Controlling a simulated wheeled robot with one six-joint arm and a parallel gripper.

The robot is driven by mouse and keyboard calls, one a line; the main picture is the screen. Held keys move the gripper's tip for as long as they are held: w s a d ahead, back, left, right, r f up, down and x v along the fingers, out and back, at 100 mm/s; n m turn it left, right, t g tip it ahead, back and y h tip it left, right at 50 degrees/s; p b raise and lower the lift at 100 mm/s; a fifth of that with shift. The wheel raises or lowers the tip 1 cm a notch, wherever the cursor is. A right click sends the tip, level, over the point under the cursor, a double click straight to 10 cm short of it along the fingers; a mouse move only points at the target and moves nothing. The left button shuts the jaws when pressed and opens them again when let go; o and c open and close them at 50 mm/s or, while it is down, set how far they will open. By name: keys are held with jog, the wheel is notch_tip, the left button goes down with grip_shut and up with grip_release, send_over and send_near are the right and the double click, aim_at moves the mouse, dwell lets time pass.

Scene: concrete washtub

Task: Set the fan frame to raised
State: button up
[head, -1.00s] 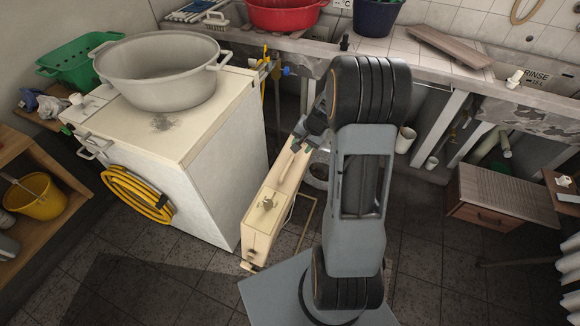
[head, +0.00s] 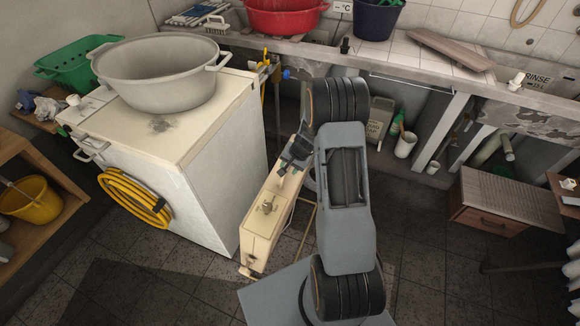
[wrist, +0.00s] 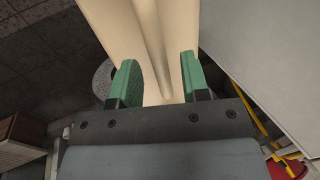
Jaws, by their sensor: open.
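A narrow cream box-like unit (head: 262,215), which I take to be the fan frame, stands upright on the floor beside the white washing machine. It has a small knob (head: 268,207) on its top, and thin legs show beside it. My gripper (head: 290,168) is at the far end of its top. In the wrist view my gripper (wrist: 158,80) is open, with green fingers on either side of a raised cream bar (wrist: 152,45) on the cream top (wrist: 110,20). I see gaps between the bar and both fingers. My arm hides part of the unit's right side.
The white washing machine (head: 215,165) stands close on the left, with a grey tub (head: 160,75) on it and a yellow hose (head: 135,195) on its front. The sink counter (head: 425,65) runs along the back. A wooden drawer box (head: 490,205) is at right. Tiled floor is open at front left.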

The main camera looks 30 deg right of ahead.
grip_shut()
dwell(0.4)
